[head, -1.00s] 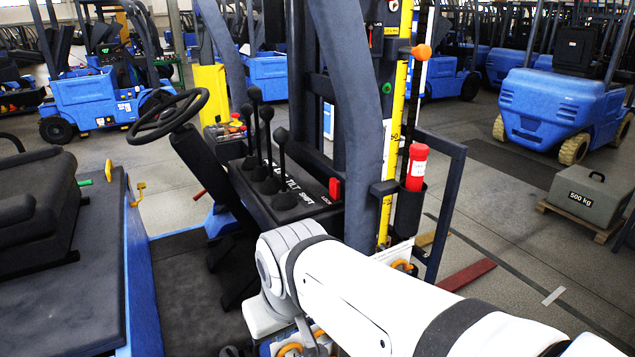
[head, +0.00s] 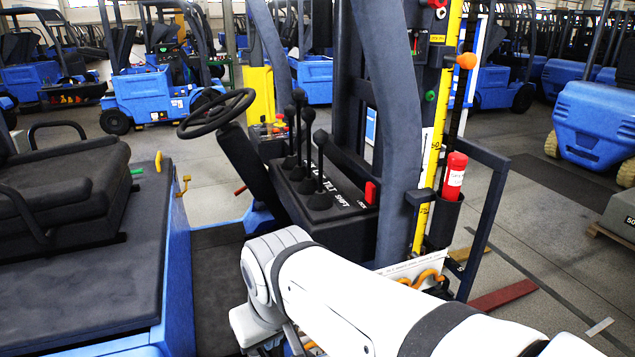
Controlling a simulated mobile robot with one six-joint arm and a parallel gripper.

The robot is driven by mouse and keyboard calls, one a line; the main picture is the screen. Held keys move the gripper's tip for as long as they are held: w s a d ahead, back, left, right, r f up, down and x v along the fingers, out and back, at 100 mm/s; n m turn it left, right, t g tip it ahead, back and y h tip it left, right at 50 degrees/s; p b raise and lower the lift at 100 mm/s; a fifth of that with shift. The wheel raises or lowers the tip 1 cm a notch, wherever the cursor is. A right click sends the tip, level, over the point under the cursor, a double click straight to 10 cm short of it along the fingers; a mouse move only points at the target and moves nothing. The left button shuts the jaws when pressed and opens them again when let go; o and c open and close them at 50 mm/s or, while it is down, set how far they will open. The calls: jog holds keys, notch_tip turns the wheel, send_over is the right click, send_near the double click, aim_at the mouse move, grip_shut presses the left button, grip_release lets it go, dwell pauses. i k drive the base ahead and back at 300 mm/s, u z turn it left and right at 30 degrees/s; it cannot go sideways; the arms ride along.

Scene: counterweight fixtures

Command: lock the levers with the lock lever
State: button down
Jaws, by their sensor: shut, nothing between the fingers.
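Several black control levers with round knobs (head: 320,138) stand in a row on a dark console (head: 352,210) in the head view. The console carries white lettering, of which "TILT" and "SHIFT" are readable. The levers look roughly upright. A small red lever (head: 371,192), which looks like the lock lever, sticks up at the console's right end, beside the dark mast post. My white arm crosses the lower right, and its bend lies just in front of the console. My gripper is out of sight below, so its place relative to the levers is hidden.
A steering wheel (head: 217,113) stands left of the levers, and a black seat (head: 62,190) is further left. A thick dark post (head: 397,130), a yellow scale (head: 437,130) and a red cylinder in a holder (head: 454,176) stand to the right. Open floor lies beyond.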

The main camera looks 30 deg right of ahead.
aim_at(370, 189)
jog(key=u, duration=2)
jog(key=k, duration=1.9)
jog(key=z, duration=2.45)
jog(key=i, duration=1.05)
